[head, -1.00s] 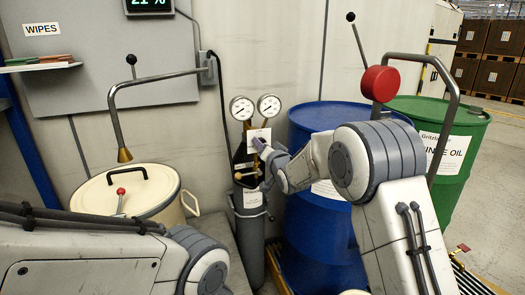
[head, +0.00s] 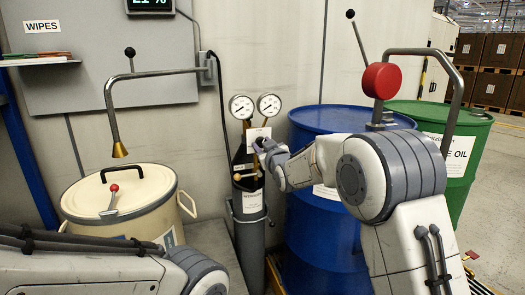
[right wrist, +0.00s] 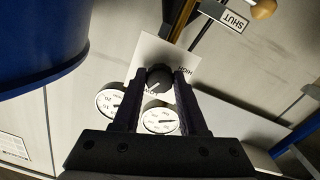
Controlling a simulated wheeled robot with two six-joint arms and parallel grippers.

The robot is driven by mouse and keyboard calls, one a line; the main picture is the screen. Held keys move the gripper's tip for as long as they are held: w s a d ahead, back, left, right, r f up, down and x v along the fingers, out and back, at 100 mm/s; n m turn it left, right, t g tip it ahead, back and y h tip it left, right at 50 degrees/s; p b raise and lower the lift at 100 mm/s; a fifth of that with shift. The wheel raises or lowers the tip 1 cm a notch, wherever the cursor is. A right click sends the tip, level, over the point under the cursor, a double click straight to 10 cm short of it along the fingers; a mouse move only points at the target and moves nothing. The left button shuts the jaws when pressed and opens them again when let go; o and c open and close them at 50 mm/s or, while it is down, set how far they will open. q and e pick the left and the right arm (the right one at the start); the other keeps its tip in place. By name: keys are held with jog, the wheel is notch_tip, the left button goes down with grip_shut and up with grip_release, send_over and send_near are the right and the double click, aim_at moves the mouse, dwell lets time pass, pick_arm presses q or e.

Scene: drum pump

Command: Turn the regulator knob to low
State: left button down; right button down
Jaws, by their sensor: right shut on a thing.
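The regulator knob (right wrist: 158,78) is small, round and black, on a white plate with HIGH printed at one side and a partly hidden word near its lower edge. A light mark shows on the knob's lower part. My right gripper (right wrist: 160,73) has one finger on each side of the knob and is shut on it. In the head view, my right gripper (head: 262,147) reaches the white plate (head: 258,134) below two round gauges (head: 242,107); the knob is hidden there. My left arm is at the lower left; its gripper is out of view.
The regulator stands on a grey cylinder (head: 250,230) between a cream pot (head: 125,208) and a blue drum (head: 325,240). A green drum (head: 465,150) is at the right. A bent metal pipe (head: 150,76) hangs over the pot. A SHUT label (right wrist: 233,19) is near the knob.

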jog(key=n+b, duration=0.2)
jog(key=n, duration=0.3)
jog(key=shift+f, duration=0.2)
dwell(0.3)
jog(key=shift+c, duration=2.2)
grip_release()
jog(key=shift+r, duration=0.15)
jog(key=v, duration=1)
jog(key=shift+s, duration=0.25)
